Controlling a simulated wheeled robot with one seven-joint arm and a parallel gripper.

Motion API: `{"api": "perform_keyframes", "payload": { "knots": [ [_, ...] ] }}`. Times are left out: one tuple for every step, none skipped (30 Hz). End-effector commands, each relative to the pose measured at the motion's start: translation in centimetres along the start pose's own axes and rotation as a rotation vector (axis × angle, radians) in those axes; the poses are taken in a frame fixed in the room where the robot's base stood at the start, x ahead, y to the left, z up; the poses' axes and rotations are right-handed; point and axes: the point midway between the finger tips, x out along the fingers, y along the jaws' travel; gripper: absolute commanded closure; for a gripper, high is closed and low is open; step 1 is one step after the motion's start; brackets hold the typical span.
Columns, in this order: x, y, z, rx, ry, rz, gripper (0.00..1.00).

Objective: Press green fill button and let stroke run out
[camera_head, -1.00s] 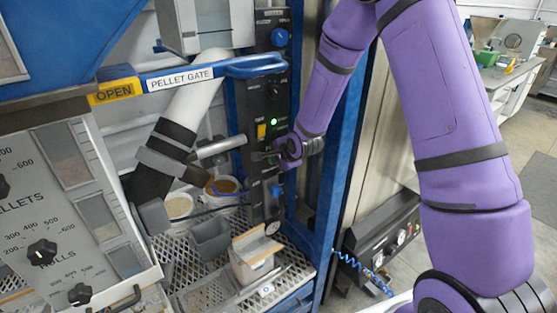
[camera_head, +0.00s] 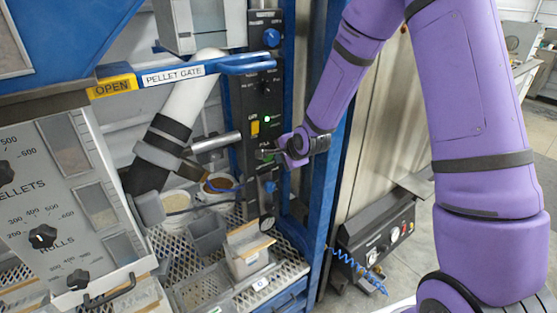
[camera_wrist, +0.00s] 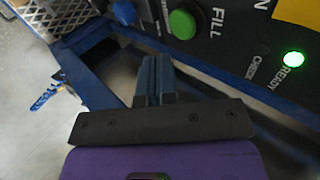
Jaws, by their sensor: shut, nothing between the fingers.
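The green fill button (camera_wrist: 183,24) is a round cap in a dark ring on the black panel, beside the FILL label, in the wrist view. My gripper (camera_wrist: 153,66) is shut and empty. In that view its fingertips lie below and left of the button and do not cover it; I see no contact. A green READY lamp (camera_wrist: 293,58) is lit, and the CHECK lamp (camera_wrist: 263,47) beside it is dark. In the head view my gripper (camera_head: 262,154) is at the black control panel (camera_head: 252,98), below the lit lamp, and I cannot make out the button.
A yellow switch (camera_head: 255,128) and blue knobs (camera_head: 271,38) (camera_head: 270,186) are on the panel. A blue frame post (camera_head: 322,215) stands close on the right. A blue pellet gate lever (camera_head: 245,64) extends above. A grey bin (camera_head: 207,234) and other containers stand on the mesh shelf below.

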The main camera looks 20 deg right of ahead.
Motion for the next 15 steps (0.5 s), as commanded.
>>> {"api": "perform_keyframes", "payload": {
  "knots": [
    [-0.9,0.0,-0.1,0.0,0.002,-0.002,1.0],
    [-1.3,0.0,-0.1,0.0,0.002,-0.002,1.0],
    [-1.9,-0.1,-0.1,0.0,0.002,-0.003,1.0],
    [-2.4,0.0,-0.1,0.001,0.002,-0.002,1.0],
    [-2.9,0.0,-0.1,0.0,0.002,-0.002,1.0],
    [-3.4,0.0,-0.1,0.0,0.002,-0.002,1.0],
    [-3.8,0.0,-0.1,0.0,0.002,-0.001,1.0],
    [-4.1,0.0,-0.1,0.001,0.002,-0.001,1.0],
    [-4.6,0.0,-0.1,0.001,0.002,-0.001,1.0],
    [-4.8,0.0,-0.1,0.001,0.002,-0.001,1.0],
    [-5.0,0.0,-0.1,0.001,0.002,-0.001,1.0],
    [-5.3,0.0,-0.1,0.001,0.002,-0.001,1.0],
    [-5.5,0.0,-0.1,0.001,0.002,-0.001,1.0],
    [-5.6,0.1,-0.1,0.001,0.001,-0.001,1.0],
    [-5.7,0.1,0.0,0.0,0.001,0.0,1.0]
  ]
}}
